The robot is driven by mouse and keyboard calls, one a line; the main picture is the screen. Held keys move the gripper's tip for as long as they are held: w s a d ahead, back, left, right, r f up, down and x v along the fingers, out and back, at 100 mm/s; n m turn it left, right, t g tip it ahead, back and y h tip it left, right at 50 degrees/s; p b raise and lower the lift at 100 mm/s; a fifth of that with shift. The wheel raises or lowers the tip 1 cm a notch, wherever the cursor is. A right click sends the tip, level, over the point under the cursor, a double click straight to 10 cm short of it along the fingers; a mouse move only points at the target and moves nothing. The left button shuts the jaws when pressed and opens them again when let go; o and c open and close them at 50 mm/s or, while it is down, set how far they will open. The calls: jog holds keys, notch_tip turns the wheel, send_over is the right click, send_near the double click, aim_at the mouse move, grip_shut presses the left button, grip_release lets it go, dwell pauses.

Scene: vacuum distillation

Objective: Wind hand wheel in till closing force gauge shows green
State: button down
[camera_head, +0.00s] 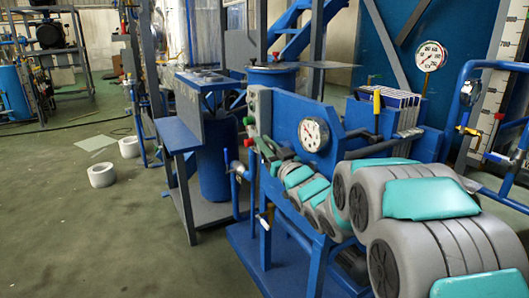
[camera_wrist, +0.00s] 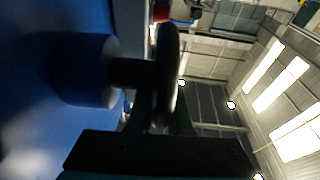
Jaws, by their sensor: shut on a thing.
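The hand wheel (camera_wrist: 169,70) shows dark and edge-on in the wrist view, on a short shaft from a blue hub (camera_wrist: 90,70). My gripper (camera_wrist: 162,122) is shut on the wheel's rim, seen as a dark shape below it. In the head view my gripper (camera_head: 272,150) is at the left end of the blue press (camera_head: 287,112), and it mostly hides the wheel. A round white gauge (camera_head: 314,134) sits on the press's front, just right of my gripper. Its needle and any green zone are too small to read.
A second gauge (camera_head: 431,56) stands on a stem above a pack of pale plates (camera_head: 400,104). A blue side table (camera_head: 180,134) stands left of the press. Blue pipes (camera_head: 464,105) rise at right. Two white rings (camera_head: 102,175) lie on the open green floor at left.

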jog(key=c, duration=0.8)
grip_release()
jog(key=shift+c, duration=0.2)
jog(key=shift+s, duration=0.1)
jog(key=v, duration=0.7)
jog(key=shift+s+d, duration=0.25)
